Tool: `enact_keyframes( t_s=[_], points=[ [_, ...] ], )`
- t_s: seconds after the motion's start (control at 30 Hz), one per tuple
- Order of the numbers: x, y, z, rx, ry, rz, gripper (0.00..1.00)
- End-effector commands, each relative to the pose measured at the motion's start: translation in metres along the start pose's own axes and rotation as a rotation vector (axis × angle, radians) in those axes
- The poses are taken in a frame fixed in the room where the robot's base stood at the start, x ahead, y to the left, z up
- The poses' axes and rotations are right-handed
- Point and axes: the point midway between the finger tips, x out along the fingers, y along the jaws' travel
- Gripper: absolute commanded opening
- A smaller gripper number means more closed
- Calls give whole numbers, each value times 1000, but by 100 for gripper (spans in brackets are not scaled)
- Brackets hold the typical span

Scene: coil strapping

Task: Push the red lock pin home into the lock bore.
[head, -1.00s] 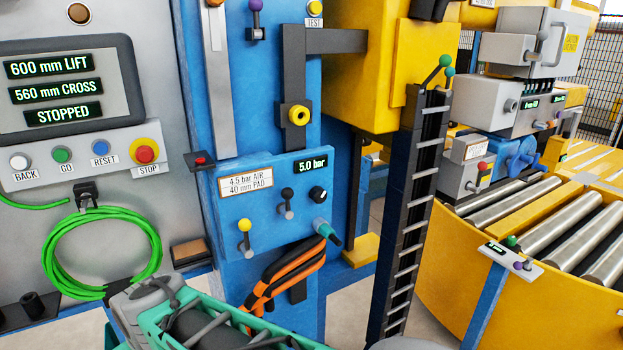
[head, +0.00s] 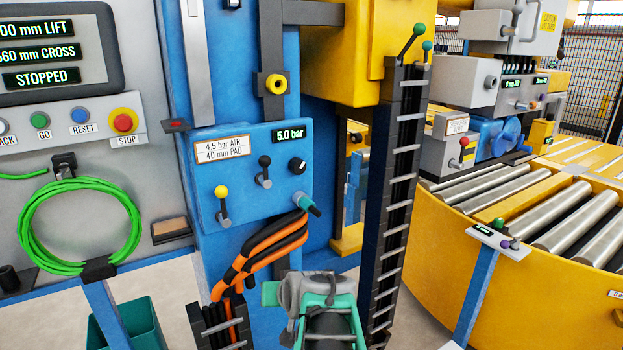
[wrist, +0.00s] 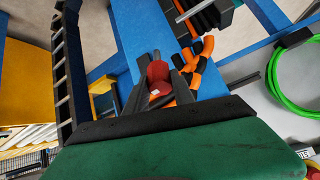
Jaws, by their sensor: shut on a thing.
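In the wrist view, my gripper (wrist: 160,80) is shut on a red piece with a small white label, which I take for the red lock pin (wrist: 158,72). The pin sits between the dark fingers, and its far end is hard to make out. In the head view, my teal and grey arm is at the bottom centre, and the fingers and pin are hidden. A yellow ring with a dark centre (head: 275,84) sits on a black bracket above the blue valve panel (head: 255,150). I cannot tell whether this is the lock bore.
Orange and black hoses (head: 262,248) hang between the panel and my arm. A dark ladder-like cable track (head: 397,200) stands to the right. A yellow roller conveyor (head: 520,265) is at far right. A green coiled cable (head: 80,225) hangs at left.

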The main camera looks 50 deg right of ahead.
Motion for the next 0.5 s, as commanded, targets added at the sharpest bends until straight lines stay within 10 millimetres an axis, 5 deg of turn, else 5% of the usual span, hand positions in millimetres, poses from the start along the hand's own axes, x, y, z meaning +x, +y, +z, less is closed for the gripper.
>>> enact_keyframes(
  t_s=[0.03,0.1,0.23,0.37,0.5],
  points=[
    [10,35,-6,56,63,38,0],
    [6,72,-35,115,155,73,0],
    [-14,121,-95,182,311,111,0],
    [-44,143,-165,211,454,107,0],
    [-86,136,-240,213,592,58,0]
  ],
)
